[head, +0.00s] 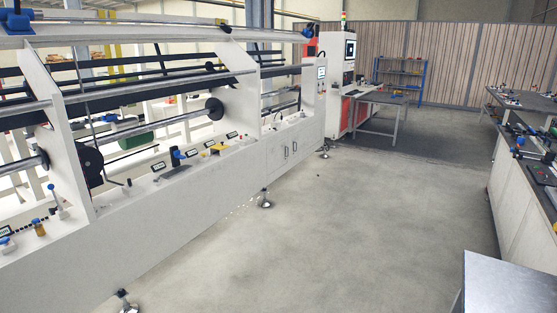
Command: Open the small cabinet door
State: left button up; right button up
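The small cabinet (275,157) is set low in the white front of the long machine, near its far end. Neither of my grippers shows in the head view.
The white strip rack (150,217) with rollers runs along the left; its feet (264,200) stick out onto the floor. The concrete floor (320,240) ahead is mostly clear. A workbench (515,200) stands at right, a grey table (380,98) farther back.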

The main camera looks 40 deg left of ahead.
aim_at(277, 154)
jog(key=j, duration=0.25)
jog(key=i+j, duration=0.15)
jog(key=j, duration=0.15)
jog(key=i+j+u, duration=0.1)
jog(key=i+j, duration=1.1)
jog(key=i+u, duration=0.15)
jog(key=i, duration=0.7)
jog(key=i+l+u, duration=0.15)
jog(key=i, duration=0.75)
jog(key=i+j+u, duration=0.1)
jog(key=i+u, duration=0.25)
jog(key=i, duration=0.55)
jog(key=i+l+u, duration=0.15)
jog(key=i+u, duration=0.15)
jog(key=i, duration=0.6)
